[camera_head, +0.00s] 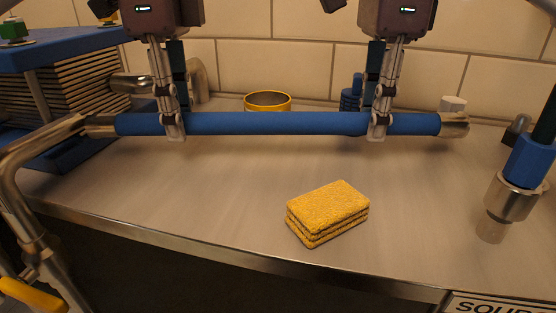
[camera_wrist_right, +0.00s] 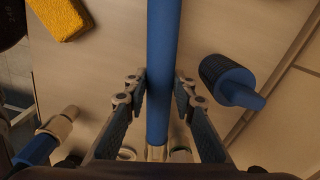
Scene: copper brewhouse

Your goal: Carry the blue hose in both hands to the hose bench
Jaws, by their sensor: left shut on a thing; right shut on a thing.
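The blue hose (camera_head: 265,123) is a straight blue length with metal end fittings, lying level across the head view. My left gripper (camera_head: 172,126) is shut on it near its left end. My right gripper (camera_head: 377,128) is shut on it nearer its right end. In the right wrist view the hose (camera_wrist_right: 162,45) passes between the fingers of my right gripper (camera_wrist_right: 160,90). Below and behind it is a steel bench top (camera_head: 190,190); the hose looks raised over it, but the gap is hard to judge. No label in view names this as the hose bench.
A yellow sponge (camera_head: 327,213) lies on the bench in front of the hose. A yellow-rimmed pot (camera_head: 267,102) stands behind it. A blue rack of stacked plates (camera_head: 85,88) and a bent metal pipe (camera_head: 22,150) are at left. A blue-collared fitting (camera_head: 525,165) is at right.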

